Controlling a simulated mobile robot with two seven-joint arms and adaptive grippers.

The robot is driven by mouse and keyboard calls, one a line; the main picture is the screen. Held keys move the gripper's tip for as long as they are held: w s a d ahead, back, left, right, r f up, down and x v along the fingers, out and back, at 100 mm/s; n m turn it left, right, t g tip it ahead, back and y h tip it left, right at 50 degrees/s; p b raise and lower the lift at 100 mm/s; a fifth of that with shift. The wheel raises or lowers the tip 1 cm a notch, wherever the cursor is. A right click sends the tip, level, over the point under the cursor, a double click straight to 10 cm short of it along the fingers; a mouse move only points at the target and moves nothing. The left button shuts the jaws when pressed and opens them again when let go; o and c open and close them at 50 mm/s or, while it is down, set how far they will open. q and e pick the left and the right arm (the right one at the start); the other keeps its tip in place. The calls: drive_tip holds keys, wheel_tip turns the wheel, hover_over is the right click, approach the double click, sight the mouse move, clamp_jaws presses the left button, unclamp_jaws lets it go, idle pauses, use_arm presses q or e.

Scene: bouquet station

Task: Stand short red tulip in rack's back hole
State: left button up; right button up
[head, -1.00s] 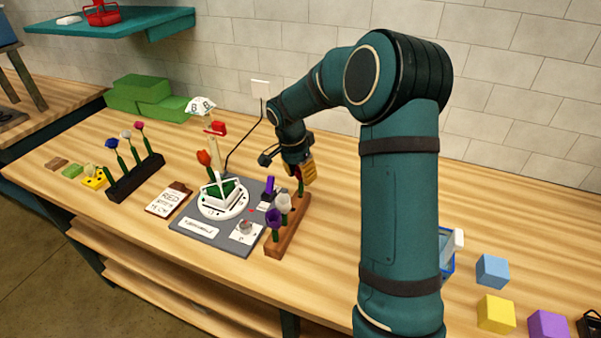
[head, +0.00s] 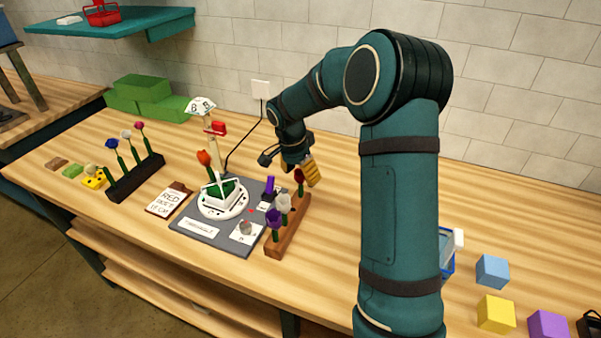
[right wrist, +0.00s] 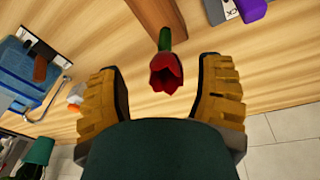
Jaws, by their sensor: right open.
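The short red tulip (head: 299,176) stands upright at the far end of the brown rack (head: 288,238), its stem going down to the rack's back hole. In the right wrist view the red bloom (right wrist: 166,73) sits between the spread fingers, its green stem running to the rack's end (right wrist: 160,22). My right gripper (head: 306,174) is open, with yellow-padded fingers either side of the bloom and visible gaps to it in the wrist view. The stem's seat in the hole is too small to tell. My left gripper is not in view.
A purple tulip (head: 274,219) and a white one (head: 284,203) stand in the same rack. A grey board (head: 187,226) with a white vase lies to the left. A dark rack (head: 124,187) holds several flowers farther left. Coloured blocks (head: 492,271) lie at right.

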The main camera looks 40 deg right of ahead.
drive_tip(key=shift+r, duration=0.15)
drive_tip(key=shift+w+a+r+p, duration=0.1)
drive_tip(key=shift+a+r+p, duration=0.1)
drive_tip(key=shift+r+p, duration=0.7)
drive_tip(key=shift+w+a+r+p, duration=0.15)
drive_tip(key=shift+r+p, duration=0.35)
drive_tip(key=shift+r, duration=0.65)
drive_tip(key=shift+s+a+r+p, duration=0.1)
drive_tip(key=shift+a+r+p, duration=0.1)
drive_tip(key=shift+r+p, duration=0.7)
drive_tip(key=shift+r, duration=0.1)
drive_tip(key=o, duration=0.6)
